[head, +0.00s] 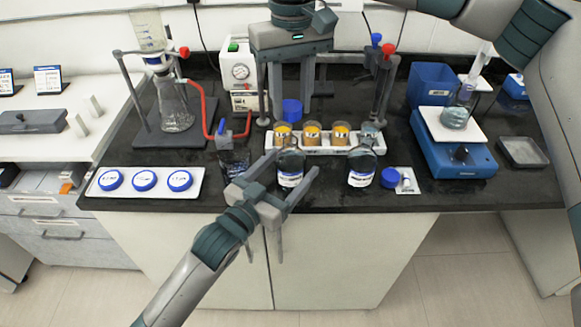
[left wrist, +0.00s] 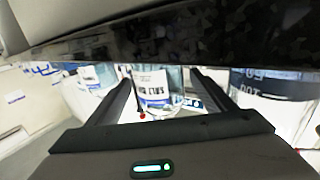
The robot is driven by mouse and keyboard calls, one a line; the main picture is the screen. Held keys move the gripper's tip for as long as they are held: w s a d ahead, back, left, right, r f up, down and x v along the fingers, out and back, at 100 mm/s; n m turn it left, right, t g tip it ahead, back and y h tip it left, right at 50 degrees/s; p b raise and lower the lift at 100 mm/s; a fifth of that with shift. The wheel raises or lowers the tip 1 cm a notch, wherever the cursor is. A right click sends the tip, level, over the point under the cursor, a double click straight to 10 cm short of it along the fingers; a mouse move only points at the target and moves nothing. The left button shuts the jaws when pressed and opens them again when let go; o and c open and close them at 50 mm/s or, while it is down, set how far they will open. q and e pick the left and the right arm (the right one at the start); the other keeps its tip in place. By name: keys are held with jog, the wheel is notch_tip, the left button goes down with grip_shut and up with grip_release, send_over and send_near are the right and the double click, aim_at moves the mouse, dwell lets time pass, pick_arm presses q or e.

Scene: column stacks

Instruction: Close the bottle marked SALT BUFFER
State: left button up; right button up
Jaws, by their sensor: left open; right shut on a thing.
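Two clear bottles with white labels stand at the front of the dark bench in the head view: a left bottle (head: 290,167) and a right bottle (head: 362,166). Neither shows a cap on its neck, and I cannot read which label says SALT BUFFER. My left gripper (head: 293,165) is open, its fingers on either side of the left bottle; the left wrist view shows a labelled bottle (left wrist: 156,92) between the fingers. My right gripper (head: 291,106) is shut on a blue cap (head: 292,110), above and behind the left bottle.
Another blue cap (head: 389,177) lies beside the right bottle. A white rack (head: 338,150) with orange-topped jars stands behind the bottles. A white tray (head: 98,191) with three blue-lidded items lies at left. A blue stirrer (head: 455,155) stands at right, a flask stand (head: 170,133) at left.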

pick_arm(q)
jog(key=shift+w+d, duration=0.3)
jog(key=shift+w, duration=0.15)
jog(key=shift+c, duration=0.5)
jog(key=c, duration=1.5)
pick_arm(e)
send_over(291, 142)
jog(key=shift+f, duration=2.5)
jog(key=shift+f, duration=0.85)
jog(key=shift+f, duration=0.55)
pick_arm(q)
grip_shut()
